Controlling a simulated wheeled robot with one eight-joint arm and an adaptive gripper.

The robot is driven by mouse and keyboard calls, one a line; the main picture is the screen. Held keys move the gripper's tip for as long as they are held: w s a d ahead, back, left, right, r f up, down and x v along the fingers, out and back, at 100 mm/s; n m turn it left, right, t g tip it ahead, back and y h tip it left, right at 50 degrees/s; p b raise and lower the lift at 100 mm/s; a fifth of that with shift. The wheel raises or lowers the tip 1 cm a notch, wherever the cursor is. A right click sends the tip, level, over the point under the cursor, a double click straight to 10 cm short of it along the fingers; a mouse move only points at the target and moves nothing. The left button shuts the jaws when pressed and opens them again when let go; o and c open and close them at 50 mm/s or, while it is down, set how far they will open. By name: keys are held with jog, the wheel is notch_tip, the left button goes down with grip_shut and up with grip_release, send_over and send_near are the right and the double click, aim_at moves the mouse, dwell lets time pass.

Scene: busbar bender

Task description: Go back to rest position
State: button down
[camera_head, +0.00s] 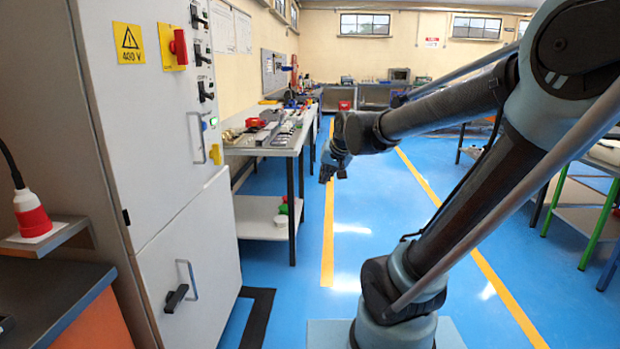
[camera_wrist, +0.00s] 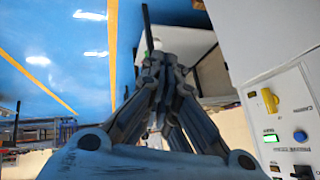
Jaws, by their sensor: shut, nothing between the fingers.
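My gripper (camera_head: 334,174) hangs in the air over the blue floor in the head view, at the end of my folded arm. It is right of the workbench (camera_head: 265,148) and clear of it. In the wrist view my gripper (camera_wrist: 157,62) points towards the floor and bench, with its fingers together and nothing between them. Its fingertips are small and dark in the head view.
A tall grey cabinet (camera_head: 120,200) with a red switch and handles stands close on the left. Its control panel (camera_wrist: 285,120) shows at the right of the wrist view. Another bench (camera_head: 590,198) stands at the right. The floor (camera_head: 345,250) between is clear.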

jog(key=s+d+f+g+h, duration=0.1)
jog(key=s+d+f, duration=0.3)
jog(key=s, duration=0.3)
jog(key=s+d+f+g+h, duration=0.1)
jog(key=s+d+f+g, duration=0.1)
jog(key=s+d+f, duration=0.3)
jog(key=s+d+f+n+g+h, duration=0.1)
jog(key=s+d+f, duration=0.4)
jog(key=s, duration=0.6)
jog(key=shift+s+f+g, duration=0.2)
jog(key=shift+s+g, duration=0.05)
jog(key=shift+g, duration=0.25)
jog(key=shift+d, duration=0.1)
jog(key=shift+w+f, duration=0.2)
jog(key=shift+w, duration=0.3)
